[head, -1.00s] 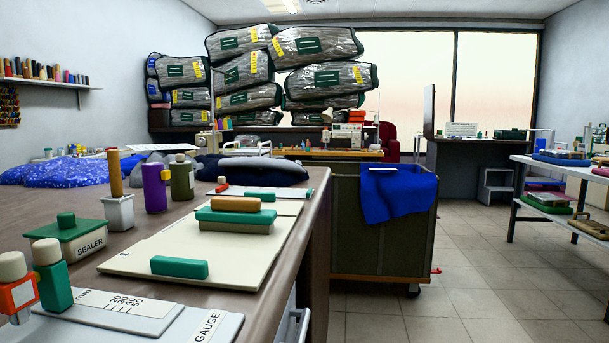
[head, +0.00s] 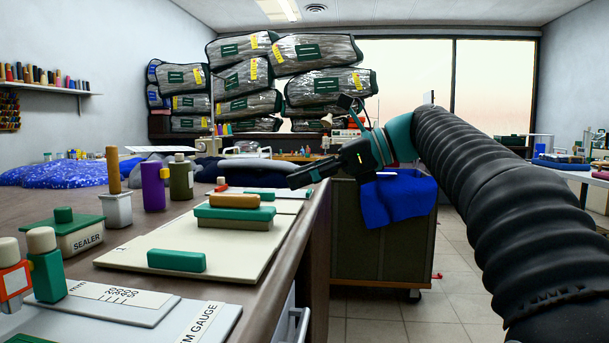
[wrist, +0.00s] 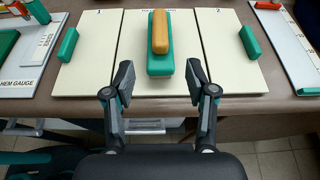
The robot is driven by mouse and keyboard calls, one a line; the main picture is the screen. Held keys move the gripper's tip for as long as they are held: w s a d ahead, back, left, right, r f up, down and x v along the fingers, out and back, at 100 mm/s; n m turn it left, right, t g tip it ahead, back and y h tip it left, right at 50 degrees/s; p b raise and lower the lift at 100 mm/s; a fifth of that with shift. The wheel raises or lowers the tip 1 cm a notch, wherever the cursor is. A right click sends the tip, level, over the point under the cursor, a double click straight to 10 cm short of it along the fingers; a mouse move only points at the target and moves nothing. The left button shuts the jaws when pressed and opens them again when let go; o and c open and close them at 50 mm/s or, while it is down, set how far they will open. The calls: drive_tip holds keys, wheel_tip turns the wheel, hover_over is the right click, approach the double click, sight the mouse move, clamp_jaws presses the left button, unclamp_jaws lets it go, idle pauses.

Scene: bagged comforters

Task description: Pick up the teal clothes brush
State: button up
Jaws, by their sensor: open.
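The teal clothes brush (head: 232,212) lies on a cream board (head: 130,258) on the bench, with a greyish layer under its teal body. A rounded tan wooden piece (head: 234,200) sits on top of it. In the wrist view the brush (wrist: 160,67) lies lengthwise on the board's middle panel, its near end at the level of my fingertips. My gripper (wrist: 159,80) is open and empty, with its fingers spread wider than the brush. In the head view my gripper (head: 305,177) is at the bench's right edge, right of the brush and apart from it.
Plain teal bars lie on panel 1 (wrist: 68,45) and panel 2 (wrist: 250,42), either side of the brush. A sealer (head: 66,232), bottles and a hem gauge (head: 110,300) stand nearer left. A bin with blue cloth (head: 398,195) stands beyond the bench.

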sight(234, 193)
drive_tip(key=x, duration=0.4)
drive_tip(key=b+x, duration=0.1)
drive_tip(key=x, duration=0.4)
drive_tip(key=r+x, duration=0.1)
drive_tip(key=x, duration=0.3)
drive_tip(key=shift+w+a+f+b, duration=0.1)
drive_tip(key=shift+a+f+b, duration=0.1)
drive_tip(key=shift+a+b, duration=0.25)
clamp_jaws()
drive_tip(key=shift+r+p, duration=1.5)
drive_tip(key=shift+p, duration=0.3)
drive_tip(key=shift+r, duration=3.55)
